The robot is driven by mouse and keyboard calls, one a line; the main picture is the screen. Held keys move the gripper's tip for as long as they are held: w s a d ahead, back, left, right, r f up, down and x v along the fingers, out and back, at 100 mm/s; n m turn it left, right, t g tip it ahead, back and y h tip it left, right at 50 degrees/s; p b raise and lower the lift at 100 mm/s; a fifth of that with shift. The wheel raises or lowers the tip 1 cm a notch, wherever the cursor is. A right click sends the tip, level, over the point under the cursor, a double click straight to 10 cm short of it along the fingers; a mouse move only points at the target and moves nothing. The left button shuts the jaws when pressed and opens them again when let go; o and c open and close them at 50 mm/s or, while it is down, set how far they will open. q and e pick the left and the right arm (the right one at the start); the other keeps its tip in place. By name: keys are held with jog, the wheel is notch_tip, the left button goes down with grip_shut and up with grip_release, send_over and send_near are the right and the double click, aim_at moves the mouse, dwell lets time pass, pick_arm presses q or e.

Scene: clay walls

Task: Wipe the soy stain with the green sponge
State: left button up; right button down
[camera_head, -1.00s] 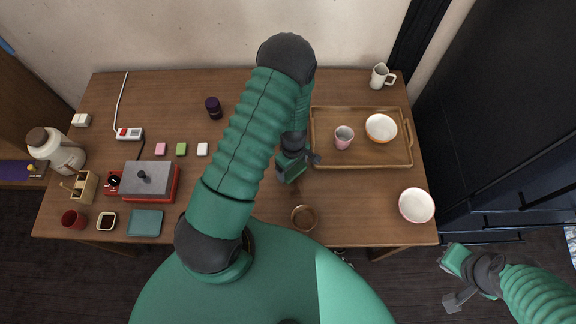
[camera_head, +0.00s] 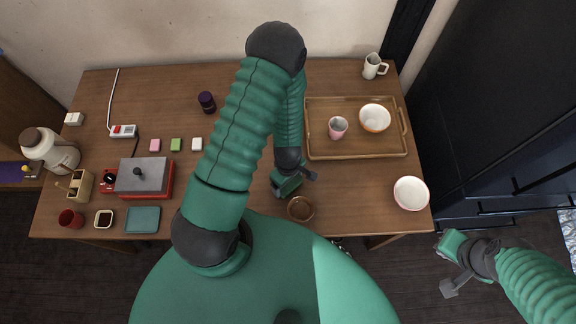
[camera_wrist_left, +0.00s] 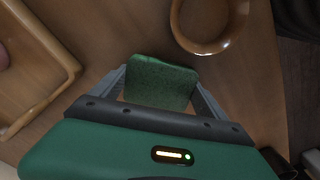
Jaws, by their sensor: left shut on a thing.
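My left gripper (camera_head: 283,190) is low over the front middle of the table, just left of a brown round bowl (camera_head: 300,208). In the left wrist view its two fingers (camera_wrist_left: 160,88) are shut on a dark green sponge (camera_wrist_left: 160,82). The sponge hangs between the fingers, close to the wooden surface; I cannot tell whether it touches. I cannot make out the soy stain in the current views; the gripper and arm may hide it. My right gripper (camera_head: 442,252) is off the table's right front corner, away from everything; its jaw is too small to read.
A wooden tray (camera_head: 345,151) with a pink cup (camera_head: 338,127) and a bowl (camera_head: 375,118) stands right. A white bowl (camera_head: 411,193) is at the right edge. Pink, green and white small blocks (camera_head: 176,145) lie left, behind a red-and-grey box (camera_head: 148,173).

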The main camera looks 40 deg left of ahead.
aim_at(288, 191)
pick_arm(q)
jog(key=shift+s+d, duration=1.25)
jog(key=shift+s, duration=0.25)
jog(key=shift+f, duration=0.1)
jog(key=shift+w+a, duration=0.2)
jog(key=shift+w, duration=0.1)
jog(key=shift+w+a, duration=1.3)
jog(key=shift+w, duration=0.2)
jog(key=shift+c, duration=0.6)
jog(key=shift+w+a+p, duration=0.35)
jog(key=shift+w+a, duration=0.6)
jog(key=shift+w, duration=0.15)
jog(key=shift+w+a, duration=0.9)
jog(key=shift+w, duration=0.15)
jog(key=shift+w+a, duration=0.55)
jog(key=shift+w, duration=0.2)
